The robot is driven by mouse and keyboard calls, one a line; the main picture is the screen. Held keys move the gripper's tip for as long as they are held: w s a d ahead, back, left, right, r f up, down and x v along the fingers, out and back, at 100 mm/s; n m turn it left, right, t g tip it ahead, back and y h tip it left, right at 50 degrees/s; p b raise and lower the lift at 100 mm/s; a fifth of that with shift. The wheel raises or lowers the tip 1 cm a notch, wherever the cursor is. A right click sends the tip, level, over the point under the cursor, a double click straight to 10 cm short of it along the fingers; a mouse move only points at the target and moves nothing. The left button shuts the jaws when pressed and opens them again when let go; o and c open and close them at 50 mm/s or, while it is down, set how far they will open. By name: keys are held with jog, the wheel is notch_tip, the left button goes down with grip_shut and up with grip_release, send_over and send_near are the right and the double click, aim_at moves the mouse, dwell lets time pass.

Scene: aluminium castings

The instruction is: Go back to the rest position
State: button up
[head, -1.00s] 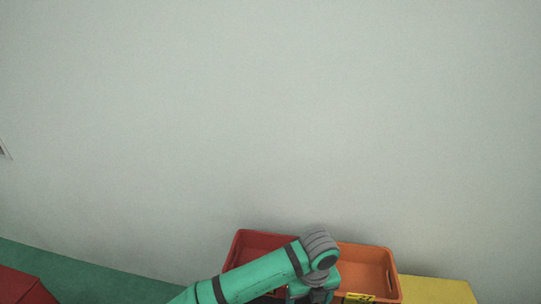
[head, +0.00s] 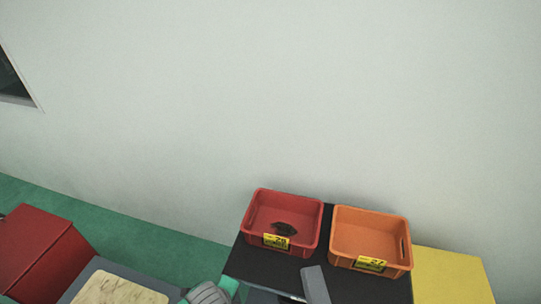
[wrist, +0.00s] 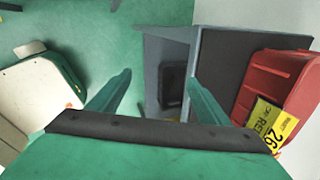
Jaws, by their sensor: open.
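My gripper (wrist: 160,78) shows in the wrist view with its two green fingers spread apart and nothing between them. It hangs over the floor and the side of a dark-topped table. In the head view, green and grey parts of my arm show at the bottom edge; the fingers cannot be made out there. A red crate (head: 312,239) stands on the black tabletop (head: 243,264) with a dark casting (head: 284,229) inside. The red crate also shows at the right of the wrist view (wrist: 282,75), apart from my fingers.
An orange crate (head: 370,233) stands right of the red one. A yellow surface (head: 450,275) lies farther right. A red box (head: 35,250) and a beige-topped grey unit (head: 118,290) are at the left. Green floor (head: 130,225) runs along the pale wall (head: 270,90).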

jog(key=s+a+f+n+t+h, duration=0.15)
jog(key=s+n+t, duration=0.25)
jog(key=s+n, duration=1.05)
jog(key=s+d+r+n+t+y, duration=0.1)
jog(key=s+d+r+n+t, duration=0.2)
jog(key=d+r, duration=0.3)
jog(key=s+d+r+n+t+y, duration=0.1)
jog(key=s+d+r+n+t, duration=0.3)
jog(key=d+r, duration=0.3)
jog(key=shift+s+r+n+t+y, duration=0.35)
jog(key=shift+s+r+n, duration=0.15)
jog(key=shift+s, duration=0.25)
